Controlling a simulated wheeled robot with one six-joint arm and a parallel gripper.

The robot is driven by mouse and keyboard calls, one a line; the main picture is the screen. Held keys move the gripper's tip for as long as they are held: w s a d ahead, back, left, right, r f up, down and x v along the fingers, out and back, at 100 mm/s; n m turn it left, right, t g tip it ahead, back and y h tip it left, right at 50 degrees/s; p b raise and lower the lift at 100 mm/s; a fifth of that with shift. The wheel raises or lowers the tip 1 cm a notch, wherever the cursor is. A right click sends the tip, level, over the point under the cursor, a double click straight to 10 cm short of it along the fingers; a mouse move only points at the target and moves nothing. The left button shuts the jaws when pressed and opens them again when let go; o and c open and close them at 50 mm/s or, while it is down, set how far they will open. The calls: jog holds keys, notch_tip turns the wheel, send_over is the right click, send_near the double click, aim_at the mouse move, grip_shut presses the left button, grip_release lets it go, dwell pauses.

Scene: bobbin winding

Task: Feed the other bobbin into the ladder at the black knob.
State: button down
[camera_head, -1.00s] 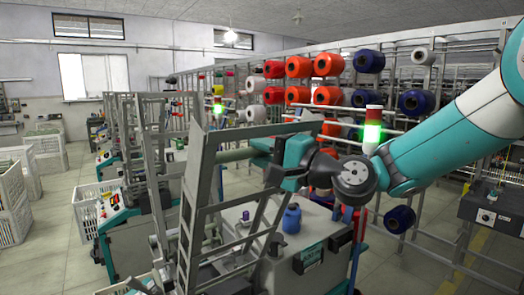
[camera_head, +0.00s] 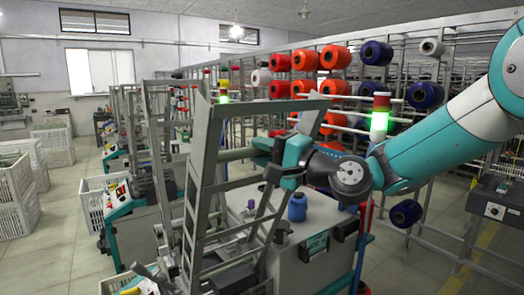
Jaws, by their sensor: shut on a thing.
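My gripper (camera_head: 268,158) is in the middle of the picture, at the right side of a tall, tilted grey ladder frame (camera_head: 199,160). The fingertips are partly hidden by the gripper body.
A pale machine cabinet (camera_head: 318,220) stands below my arm, with a blue bottle-like object (camera_head: 297,207) on top. A signal lamp (camera_head: 380,118) rises behind my arm. Racks with red yarn cones (camera_head: 335,57) fill the back.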

jog(key=shift+f, duration=0.1)
jog(key=f+b, duration=0.1)
jog(key=w+f, duration=0.1)
jog(key=a+f+b, duration=0.1)
jog(key=shift+w+f+b, duration=0.25)
jog(key=shift+f+b, duration=0.1)
dwell(0.6)
jog(key=c, duration=0.6)
grip_release()
jog(key=shift+d, duration=0.1)
